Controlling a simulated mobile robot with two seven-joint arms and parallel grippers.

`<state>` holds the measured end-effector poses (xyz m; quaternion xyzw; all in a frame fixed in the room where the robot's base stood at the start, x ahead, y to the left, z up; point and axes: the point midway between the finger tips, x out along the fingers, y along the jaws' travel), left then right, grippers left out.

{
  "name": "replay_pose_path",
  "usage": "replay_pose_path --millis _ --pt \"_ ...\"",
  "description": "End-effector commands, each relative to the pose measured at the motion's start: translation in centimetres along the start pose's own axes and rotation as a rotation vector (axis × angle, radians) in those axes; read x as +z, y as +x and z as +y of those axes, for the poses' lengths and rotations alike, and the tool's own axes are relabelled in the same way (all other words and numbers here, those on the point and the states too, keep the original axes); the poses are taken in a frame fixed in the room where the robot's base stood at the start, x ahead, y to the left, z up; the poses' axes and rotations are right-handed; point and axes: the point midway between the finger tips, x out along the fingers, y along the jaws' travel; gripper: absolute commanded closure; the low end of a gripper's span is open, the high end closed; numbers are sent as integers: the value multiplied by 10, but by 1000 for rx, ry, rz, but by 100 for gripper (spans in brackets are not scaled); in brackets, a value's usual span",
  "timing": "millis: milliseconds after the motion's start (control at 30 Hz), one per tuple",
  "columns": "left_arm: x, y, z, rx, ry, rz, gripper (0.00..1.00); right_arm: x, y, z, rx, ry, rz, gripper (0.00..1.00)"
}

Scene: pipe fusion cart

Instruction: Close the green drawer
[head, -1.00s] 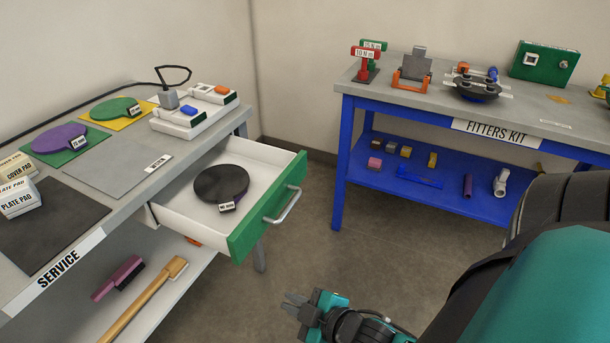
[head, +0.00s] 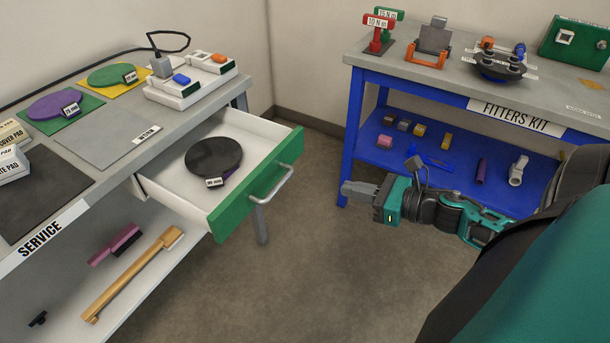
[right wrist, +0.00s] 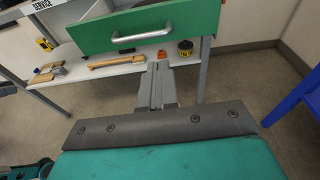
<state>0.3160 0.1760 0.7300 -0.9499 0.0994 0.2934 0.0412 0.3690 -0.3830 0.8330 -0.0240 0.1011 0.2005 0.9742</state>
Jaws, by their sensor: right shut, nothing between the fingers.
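The green drawer (head: 257,187) stands pulled out from the service bench on the left, with a silver bar handle (head: 272,184) on its green front. A dark round disc (head: 213,157) with a label lies inside it. My right gripper (head: 346,188) is shut and empty, to the right of the drawer front and apart from it, over the floor gap between the benches. In the right wrist view the green drawer front (right wrist: 140,27) and its handle (right wrist: 141,36) are ahead, beyond the shut fingers (right wrist: 158,68). My left gripper is not in view.
The service bench (head: 105,155) holds coloured pads and a white block device. Its lower shelf carries a wooden-handled tool (head: 132,275) and a brush. The blue fitters kit bench (head: 351,130) stands close behind my right gripper. Floor in front of the drawer is clear.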

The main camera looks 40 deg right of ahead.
Motion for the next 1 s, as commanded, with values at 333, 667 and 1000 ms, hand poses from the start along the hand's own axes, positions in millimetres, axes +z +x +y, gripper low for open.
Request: replay_pose_path --millis 333,667,1000 --pt "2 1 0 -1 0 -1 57 2 58 -1 -1 4 -4 100" --pt "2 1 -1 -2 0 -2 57 2 106 -1 -3 6 -3 100" --pt "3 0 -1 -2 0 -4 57 0 128 0 -1 7 -1 100"
